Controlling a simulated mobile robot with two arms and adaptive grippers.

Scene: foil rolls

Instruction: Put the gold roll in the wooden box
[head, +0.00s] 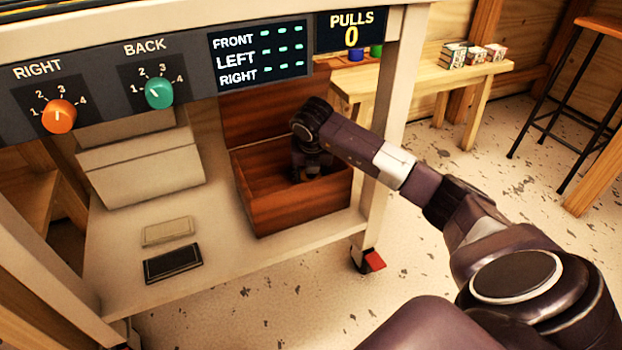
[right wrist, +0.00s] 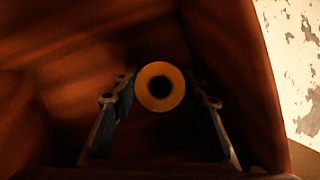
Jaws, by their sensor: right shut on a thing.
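The open wooden box (head: 300,208) stands on the lower shelf of the cart, its lid raised at the back. My right arm reaches into it from the right, and my right gripper (head: 308,172) is down inside the box, mostly dark there. In the right wrist view the gold roll (right wrist: 160,68) shows end-on between the two fingers of my right gripper (right wrist: 160,100), which are shut on it. The box's reddish-brown inner walls (right wrist: 245,60) surround it. Whether the roll touches the box floor I cannot tell. My left gripper is not in view.
A pale closed box (head: 142,165) stands left of the wooden box, with a beige block (head: 167,231) and a black tray (head: 173,264) in front. The cart's panel (head: 160,80) with knobs overhangs the shelf. A cart leg (head: 390,130) stands close to my right arm.

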